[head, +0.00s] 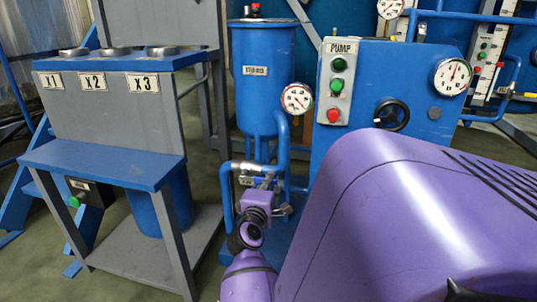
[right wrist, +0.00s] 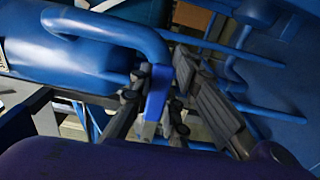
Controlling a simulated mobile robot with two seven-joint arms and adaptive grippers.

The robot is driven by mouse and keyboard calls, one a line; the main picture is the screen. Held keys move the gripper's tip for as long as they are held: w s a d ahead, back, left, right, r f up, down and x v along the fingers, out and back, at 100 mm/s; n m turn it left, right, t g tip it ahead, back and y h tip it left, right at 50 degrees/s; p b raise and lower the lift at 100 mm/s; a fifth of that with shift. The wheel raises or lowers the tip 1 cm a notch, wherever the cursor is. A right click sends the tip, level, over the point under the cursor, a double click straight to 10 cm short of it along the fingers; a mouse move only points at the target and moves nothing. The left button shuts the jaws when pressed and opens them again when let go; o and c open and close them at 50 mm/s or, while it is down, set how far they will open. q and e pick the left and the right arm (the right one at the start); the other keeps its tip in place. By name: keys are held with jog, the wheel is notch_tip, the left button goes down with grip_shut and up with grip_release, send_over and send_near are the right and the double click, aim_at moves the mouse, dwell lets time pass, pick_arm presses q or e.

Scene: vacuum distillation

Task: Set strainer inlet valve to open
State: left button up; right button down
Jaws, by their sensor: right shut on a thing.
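The strainer (head: 262,85) is a blue upright cylinder with a label, left of the pump cabinet. Blue pipes run below it, where the inlet valve is mostly hidden by my right gripper (head: 264,184). In the right wrist view, a flat blue valve handle (right wrist: 157,94) lies between the fingers of my right gripper (right wrist: 155,118). The gripper is shut on this handle, beside a bent blue pipe (right wrist: 125,32). The handle's exact angle to its pipe cannot be told. My left gripper is not in view.
The blue pump cabinet (head: 328,150) with gauges, buttons and a black handwheel (head: 391,115) stands right of the strainer. A grey and blue stand (head: 112,110) marked X1, X2, X3 is at the left. Pipes crowd the gripper closely. Some floor (head: 203,160) is clear between stand and strainer.

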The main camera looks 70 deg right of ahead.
jog(key=shift+w, duration=0.15)
jog(key=c, duration=1.6)
grip_release()
jog(key=shift+c, duration=0.2)
jog(key=shift+r, duration=0.15)
notch_tip(320, 180, up, 10)
jog(key=shift+f, duration=0.1)
jog(key=shift+a, duration=0.1)
